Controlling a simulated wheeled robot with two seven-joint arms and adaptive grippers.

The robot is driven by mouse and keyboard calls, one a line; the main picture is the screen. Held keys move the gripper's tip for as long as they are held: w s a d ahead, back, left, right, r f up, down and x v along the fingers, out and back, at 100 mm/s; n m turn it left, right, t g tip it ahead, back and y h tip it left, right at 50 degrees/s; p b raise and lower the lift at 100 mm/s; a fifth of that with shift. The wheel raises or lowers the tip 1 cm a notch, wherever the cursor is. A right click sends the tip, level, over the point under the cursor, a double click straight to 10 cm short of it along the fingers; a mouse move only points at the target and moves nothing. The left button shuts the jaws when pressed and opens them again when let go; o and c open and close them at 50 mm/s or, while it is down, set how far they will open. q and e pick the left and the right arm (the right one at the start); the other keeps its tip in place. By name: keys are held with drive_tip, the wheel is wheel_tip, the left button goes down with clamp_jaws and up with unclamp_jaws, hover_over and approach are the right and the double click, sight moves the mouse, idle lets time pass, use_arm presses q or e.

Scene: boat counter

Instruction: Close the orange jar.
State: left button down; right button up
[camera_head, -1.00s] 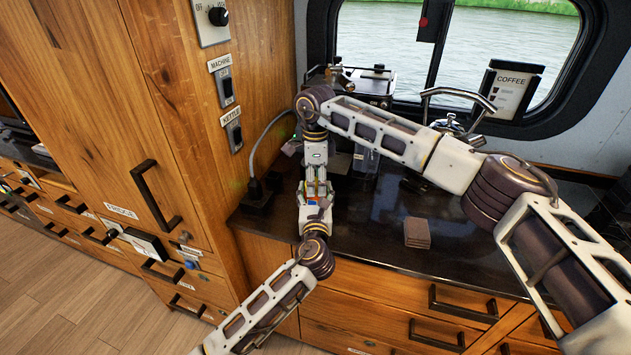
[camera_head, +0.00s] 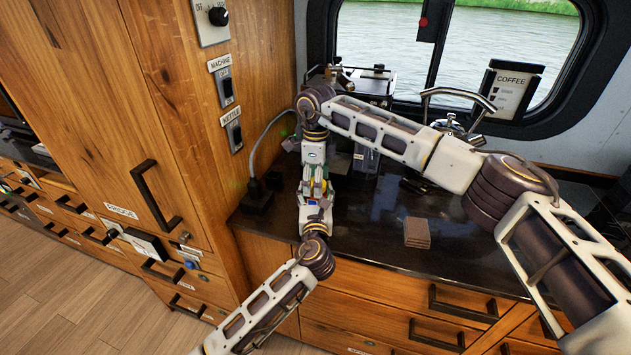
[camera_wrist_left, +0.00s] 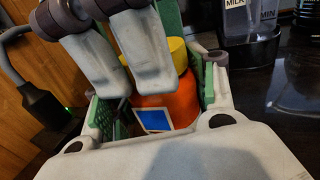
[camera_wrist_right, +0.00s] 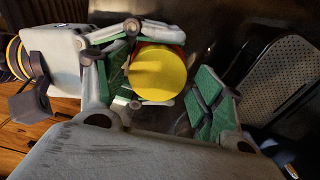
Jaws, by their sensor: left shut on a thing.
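The orange jar (camera_wrist_left: 168,107) with a blue label stands between the fingers of my left gripper (camera_wrist_left: 150,100) in the left wrist view. My left gripper is shut on the jar. The yellow lid (camera_wrist_right: 158,72) sits on top of the jar, with a thin orange rim showing beside it; I cannot tell how tightly it sits. My right gripper (camera_wrist_right: 165,85) is over the lid with its green-padded fingers spread apart, the lid closer to the left finger. In the head view, my left gripper (camera_head: 316,200) and right gripper (camera_head: 314,168) mostly hide the jar.
A stack of brown coasters (camera_head: 417,232) lies on the dark counter (camera_head: 370,235). A plug with a cable (camera_head: 257,194) is left of the grippers. A coffee machine (camera_head: 365,85) stands behind.

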drive_tip(key=shift+a, duration=0.1)
idle(0.3)
drive_tip(key=shift+r, duration=2.25)
drive_tip(key=shift+r, duration=0.15)
drive_tip(key=shift+c, duration=0.3)
drive_tip(key=shift+r+n, duration=1.6)
drive_tip(key=shift+n, duration=0.2)
drive_tip(key=shift+f, duration=0.1)
drive_tip(key=shift+f, duration=3.95)
